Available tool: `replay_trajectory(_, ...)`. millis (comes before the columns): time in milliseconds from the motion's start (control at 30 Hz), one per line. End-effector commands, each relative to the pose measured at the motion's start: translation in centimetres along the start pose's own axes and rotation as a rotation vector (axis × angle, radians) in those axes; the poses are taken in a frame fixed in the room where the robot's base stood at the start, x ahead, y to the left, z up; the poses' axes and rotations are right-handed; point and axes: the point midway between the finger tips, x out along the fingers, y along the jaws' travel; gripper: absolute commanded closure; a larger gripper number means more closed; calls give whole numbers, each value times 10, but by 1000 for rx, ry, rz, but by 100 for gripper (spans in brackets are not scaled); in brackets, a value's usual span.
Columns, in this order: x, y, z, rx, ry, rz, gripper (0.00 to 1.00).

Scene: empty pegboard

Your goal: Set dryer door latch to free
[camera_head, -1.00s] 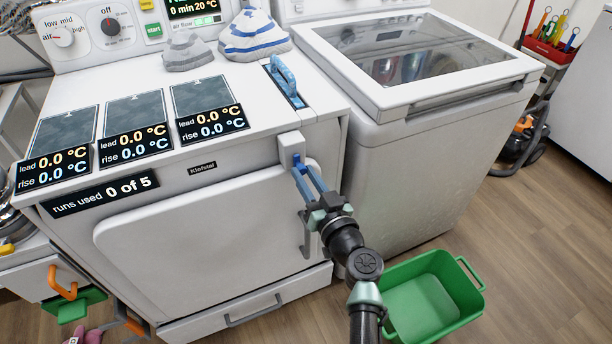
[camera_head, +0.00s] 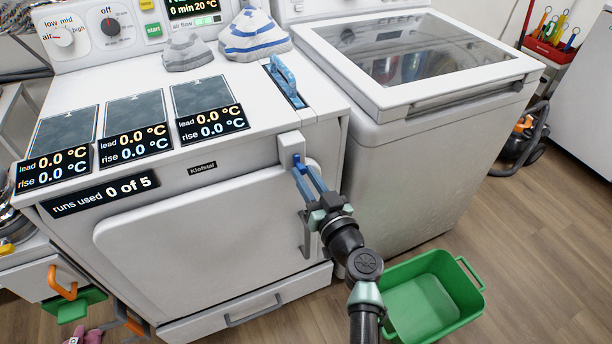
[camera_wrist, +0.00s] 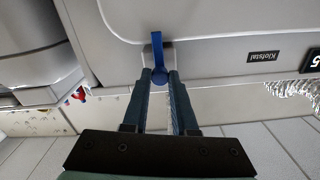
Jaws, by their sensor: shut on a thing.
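The dryer (camera_head: 205,225) is white, with its door (camera_head: 200,232) closed against the front. The door latch is a small blue lever (camera_head: 297,159) at a white block (camera_head: 290,146) on the upper right of the dryer front. In the wrist view, which is upside down, the blue lever (camera_wrist: 157,50) has a rounded end between my fingertips. My gripper (camera_head: 302,170) reaches the latch from the front right and is shut on the lever; it also shows in the wrist view (camera_wrist: 160,76). The fingers partly hide the lever in the head view.
A grey door handle (camera_head: 305,235) is just below my gripper. A white washer (camera_head: 430,130) stands close on the right. A green bin (camera_head: 425,300) is on the floor below my arm. Folded cloths (camera_head: 252,36) and a blue-handled filter (camera_head: 284,78) are on the dryer top.

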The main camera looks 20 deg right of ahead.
Motion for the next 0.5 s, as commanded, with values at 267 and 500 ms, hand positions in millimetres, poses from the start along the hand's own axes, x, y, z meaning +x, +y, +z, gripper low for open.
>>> replay_trajectory(267, 0, 0, -2, 0, 0, 0, 100)
replay_trajectory(500, 0, -8, -38, -1, 1, -1, 100)
